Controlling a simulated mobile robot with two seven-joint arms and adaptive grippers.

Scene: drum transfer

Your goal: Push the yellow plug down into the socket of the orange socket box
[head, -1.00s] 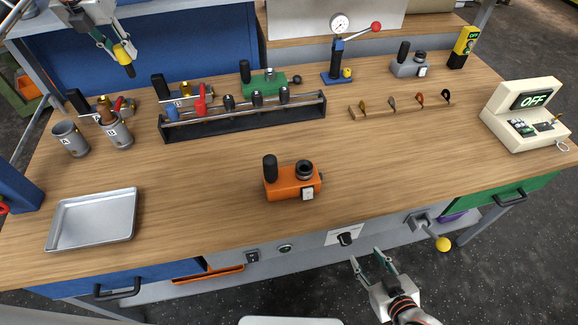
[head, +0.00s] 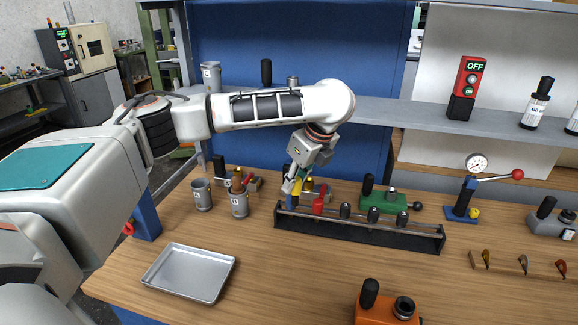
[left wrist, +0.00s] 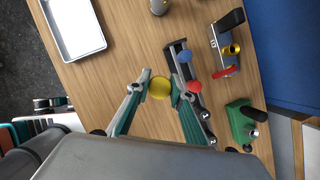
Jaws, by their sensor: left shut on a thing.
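My left gripper (head: 294,180) is shut on the yellow plug (head: 297,189). It appears in front of the left end of the dark rack; its exact height is hard to tell. In the left wrist view the plug's round yellow top (left wrist: 159,88) sits between the two fingertips (left wrist: 161,84). The orange socket box (head: 376,312) stands on the table at the bottom edge of the head view, partly cut off. It has a black handle and a dark round socket (head: 404,306). The plug is apart from it. My right gripper is not in view.
The dark rack (head: 395,238) holds blue, red and black-topped plugs. Grey cups (head: 240,203) and a silver tray (head: 190,272) are at left. A green box (head: 384,202) and a gauge press (head: 463,200) stand behind. The table between tray and orange box is clear.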

